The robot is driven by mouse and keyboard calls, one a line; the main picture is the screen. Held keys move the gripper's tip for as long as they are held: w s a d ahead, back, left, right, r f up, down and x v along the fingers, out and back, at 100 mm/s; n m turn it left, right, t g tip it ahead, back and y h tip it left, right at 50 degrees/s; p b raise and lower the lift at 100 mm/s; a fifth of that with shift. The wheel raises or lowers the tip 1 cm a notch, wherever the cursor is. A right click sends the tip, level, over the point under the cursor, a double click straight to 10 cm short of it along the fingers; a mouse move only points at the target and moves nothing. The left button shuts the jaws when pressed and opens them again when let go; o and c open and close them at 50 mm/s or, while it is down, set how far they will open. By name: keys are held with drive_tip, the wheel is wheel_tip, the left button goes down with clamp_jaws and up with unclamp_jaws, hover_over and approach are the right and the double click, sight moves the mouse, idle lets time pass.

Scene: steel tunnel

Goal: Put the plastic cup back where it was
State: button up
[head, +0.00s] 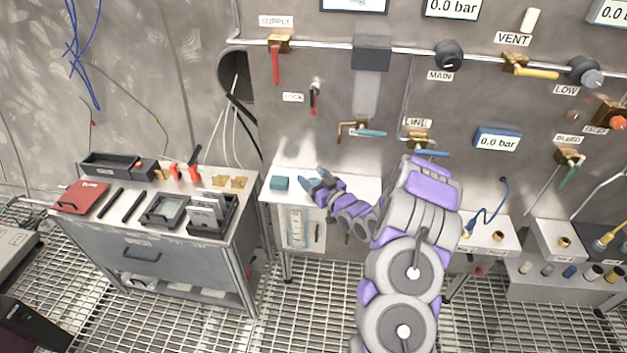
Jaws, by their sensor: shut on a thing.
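My gripper (315,181) is over the left part of the white bench (345,181) below the pipe panel. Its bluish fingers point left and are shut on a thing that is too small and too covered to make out. I cannot pick out the plastic cup clearly anywhere in the head view. My arm hides the right part of this bench.
A grey workbench (170,236) at left holds a red case (82,197), black trays (212,213) and tools. Several small caps (570,271) line a low box. Grating floor is open in front.

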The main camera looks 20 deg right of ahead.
drive_tip(key=shift+w+d+f, duration=0.15)
drive_tip(key=shift+f, duration=0.35)
drive_tip(key=shift+r, duration=0.15)
drive_tip(key=o, duration=1.1)
drive_tip(key=shift+d, duration=0.1)
drive_tip(key=s+d+p, duration=0.2)
drive_tip(key=s, duration=1)
drive_tip(key=s+a+r+g+h, duration=0.5)
drive_tip(key=s+a+r+g, duration=0.2)
drive_tip(key=s+r+g, duration=0.5)
drive_tip(key=s+a+r+g, duration=0.1)
drive_tip(key=s+a, duration=0.3)
drive_tip(key=s, duration=0.4)
drive_tip(key=s+a+r+m+g+y, duration=0.1)
drive_tip(key=s+a+g, duration=0.3)
drive_tip(key=s, duration=0.5)
drive_tip(key=s+a+r+m+g, duration=0.1)
drive_tip(key=s+a+r+g, duration=0.1)
drive_tip(key=s+a, duration=0.4)
drive_tip(key=shift+s+a+r+y, duration=0.15)
drive_tip(key=shift+s+r, duration=0.25)
drive_tip(key=shift+s, duration=0.4)
drive_tip(key=shift+s+a+r+y, duration=0.15)
drive_tip(key=shift+s+r, duration=0.2)
drive_tip(key=shift+s, duration=0.4)
